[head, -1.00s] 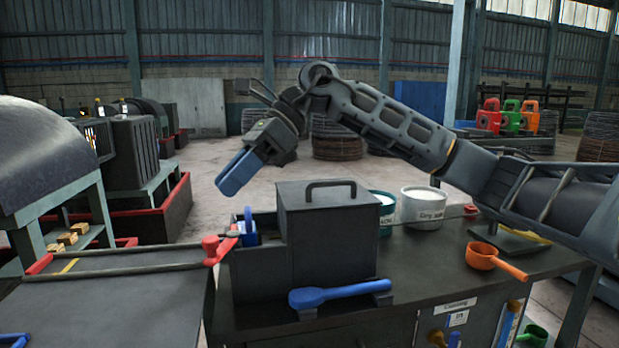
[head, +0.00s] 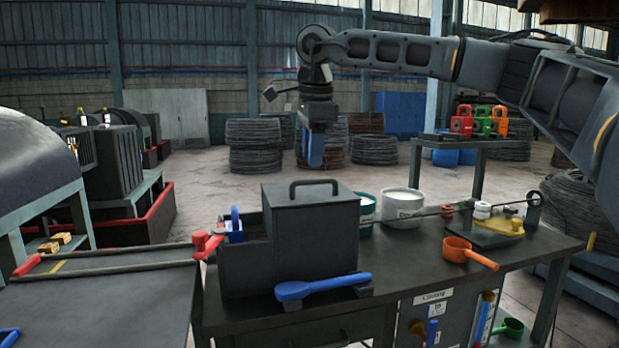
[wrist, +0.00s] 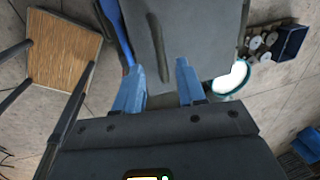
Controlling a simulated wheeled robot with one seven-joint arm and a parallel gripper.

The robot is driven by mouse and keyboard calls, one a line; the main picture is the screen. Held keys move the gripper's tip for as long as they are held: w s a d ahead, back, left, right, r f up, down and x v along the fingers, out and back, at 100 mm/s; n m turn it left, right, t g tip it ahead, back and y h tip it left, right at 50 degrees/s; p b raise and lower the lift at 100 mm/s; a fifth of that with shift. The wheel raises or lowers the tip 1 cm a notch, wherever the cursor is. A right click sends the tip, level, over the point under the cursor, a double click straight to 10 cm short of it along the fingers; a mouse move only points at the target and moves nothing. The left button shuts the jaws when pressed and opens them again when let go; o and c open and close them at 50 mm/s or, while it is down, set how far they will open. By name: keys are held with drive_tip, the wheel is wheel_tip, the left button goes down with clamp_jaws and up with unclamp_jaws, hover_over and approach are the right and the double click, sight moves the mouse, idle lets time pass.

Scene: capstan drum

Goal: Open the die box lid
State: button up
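The die box (head: 310,240) is a dark grey box on the bench, with a lower section on its left. Its lid (head: 345,192) is closed and has a dark bar handle (head: 314,183) on top. My gripper (head: 314,162) is above and apart from the lid, with its fingers pointing down. In the wrist view my gripper (wrist: 159,85) is open and empty, its blue fingers spread. There the lid (wrist: 205,35) lies below, and its handle (wrist: 158,47) appears in line with the gap between the fingers.
A blue spoon-like tool (head: 325,286) lies in front of the box. White-topped tubs (head: 402,207) stand behind it on the right, and an orange ladle (head: 470,252) lies farther right. A blue item (head: 235,226) and red-handled rails (head: 120,255) are on the left.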

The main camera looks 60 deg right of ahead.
sight(311, 181)
drive_tip(key=f, duration=0.1)
drive_tip(key=f+b, duration=0.1)
drive_tip(key=f, duration=0.1)
drive_tip(key=f+b, duration=0.1)
drive_tip(key=f, duration=0.1)
drive_tip(key=shift+w+d, duration=0.3)
drive_tip(key=shift+d, duration=0.05)
drive_tip(key=shift+c, duration=0.5)
clamp_jaws()
